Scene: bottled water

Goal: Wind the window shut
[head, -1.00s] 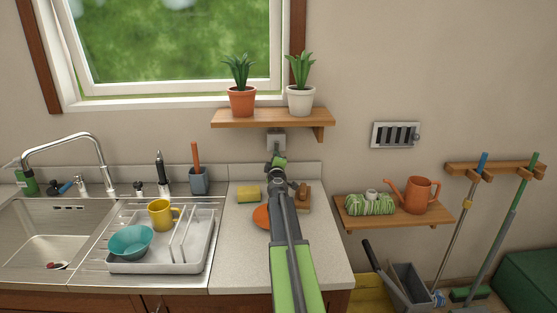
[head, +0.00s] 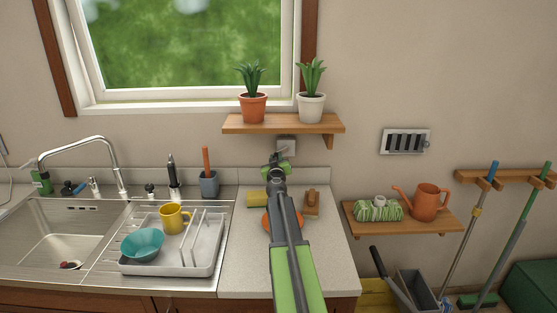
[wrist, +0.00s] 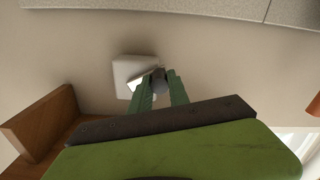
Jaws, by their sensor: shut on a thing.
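The window (head: 180,97), white-framed with green outside, is at the upper left of the head view. Its sash looks close to the frame, and I see no clear gap along its bottom edge. The winder's pale box (head: 286,147) is on the wall under the plant shelf; it also shows in the wrist view (wrist: 122,72). My gripper (head: 275,162) is just below and left of this box. In the wrist view my green fingers (wrist: 160,88) are shut on the dark crank knob (wrist: 159,77), in front of the box. The fingers partly hide the crank.
A wooden shelf (head: 238,125) with two potted plants is just above my gripper. A yellow sponge (head: 256,199), a wooden brush (head: 311,203) and an orange dish (head: 267,222) lie on the counter below. A dish rack (head: 165,267) stands to the left.

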